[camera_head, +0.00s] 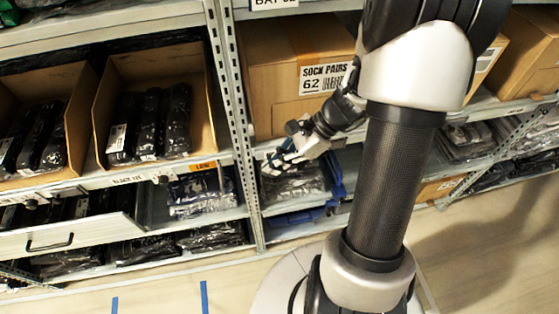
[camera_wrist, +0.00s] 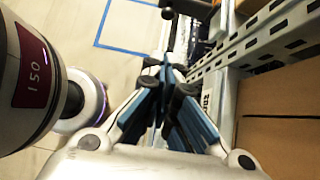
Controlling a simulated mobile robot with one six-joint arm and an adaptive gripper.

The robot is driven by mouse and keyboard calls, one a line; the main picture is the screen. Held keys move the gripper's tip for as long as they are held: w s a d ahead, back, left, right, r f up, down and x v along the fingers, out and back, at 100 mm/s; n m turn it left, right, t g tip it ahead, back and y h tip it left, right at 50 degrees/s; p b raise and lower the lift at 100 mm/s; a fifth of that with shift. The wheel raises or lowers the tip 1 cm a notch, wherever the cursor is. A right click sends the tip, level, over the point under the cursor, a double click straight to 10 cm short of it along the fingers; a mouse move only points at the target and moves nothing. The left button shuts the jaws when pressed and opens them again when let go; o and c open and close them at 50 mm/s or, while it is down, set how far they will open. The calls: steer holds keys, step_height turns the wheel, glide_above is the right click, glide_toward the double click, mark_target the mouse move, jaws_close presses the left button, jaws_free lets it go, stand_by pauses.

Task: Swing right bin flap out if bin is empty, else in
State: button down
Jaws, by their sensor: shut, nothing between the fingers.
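My gripper (camera_head: 283,157) is shut and empty, just right of the shelf's slotted upright and in front of the lower right bay. Its blue finger pads (camera_wrist: 172,78) meet in the wrist view. On the left shelf, the right one of two open cardboard bins (camera_head: 198,128) holds several black wrapped packs (camera_head: 148,120). The left bin (camera_head: 78,110) also holds dark packs. A blue bin (camera_head: 336,178) shows beside clear-wrapped packs (camera_head: 295,185) below my gripper, partly hidden by my arm. I cannot make out which part is the flap.
The slotted upright (camera_head: 236,125) stands close left of my gripper; a slotted metal rail (camera_wrist: 265,38) shows in the wrist view. A carton marked "SOCK PAIRS" (camera_head: 275,70) sits above. A drawer (camera_head: 70,238) is at lower left. Bare floor (camera_head: 165,285) lies in front.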

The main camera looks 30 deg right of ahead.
steer(key=w+a+f+b, duration=0.2)
steer(key=a+f, duration=0.2)
steer(key=a, duration=0.3)
steer(key=shift+b, duration=0.4)
